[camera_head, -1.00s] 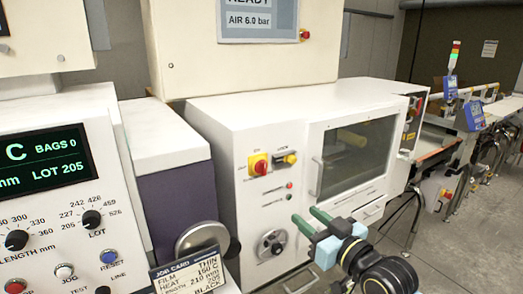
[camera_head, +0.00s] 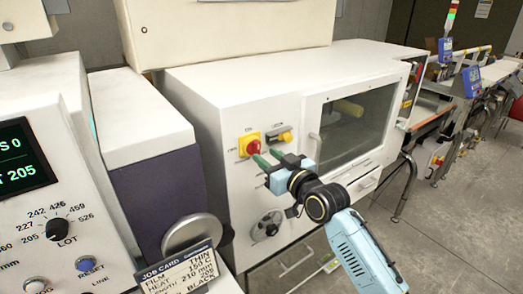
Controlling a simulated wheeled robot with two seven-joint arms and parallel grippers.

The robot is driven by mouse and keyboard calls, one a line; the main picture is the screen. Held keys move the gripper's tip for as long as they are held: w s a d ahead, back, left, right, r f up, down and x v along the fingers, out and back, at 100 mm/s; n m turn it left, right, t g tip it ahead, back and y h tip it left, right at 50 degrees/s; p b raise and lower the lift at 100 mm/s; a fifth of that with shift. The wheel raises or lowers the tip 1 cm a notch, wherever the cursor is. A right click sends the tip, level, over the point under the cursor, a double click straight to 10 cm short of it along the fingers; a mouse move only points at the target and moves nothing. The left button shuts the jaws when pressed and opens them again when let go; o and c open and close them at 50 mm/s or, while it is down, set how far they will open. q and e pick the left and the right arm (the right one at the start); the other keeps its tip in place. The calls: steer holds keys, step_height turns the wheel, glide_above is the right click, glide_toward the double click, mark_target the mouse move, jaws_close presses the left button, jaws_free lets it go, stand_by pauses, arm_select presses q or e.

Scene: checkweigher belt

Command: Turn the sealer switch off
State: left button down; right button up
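A red rotary switch (camera_head: 253,147) on a yellow plate is on the front of the white sealer cabinet (camera_head: 205,120), with small ON and OFF lettering around it. The knob's exact angle is too small to tell. My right gripper (camera_head: 262,155) comes in from the lower right, with two green fingers pointing at the cabinet front. The fingers are apart with nothing seen between them. Their tips are just below and right of the red switch and overlap its lower edge in the picture; I cannot tell if they touch. My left gripper is not in view.
A smaller yellow switch (camera_head: 285,136) sits right of the red one. A dark window with a handle (camera_head: 356,128) is further right. A round black-and-silver knob (camera_head: 268,226) is below. A job card (camera_head: 182,272) and a control panel with a LOT dial (camera_head: 57,230) stand left.

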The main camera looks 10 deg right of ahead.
mark_target(259, 150)
steer(key=shift+x, duration=1.75)
steer(key=shift+c, duration=0.2)
jaws_close()
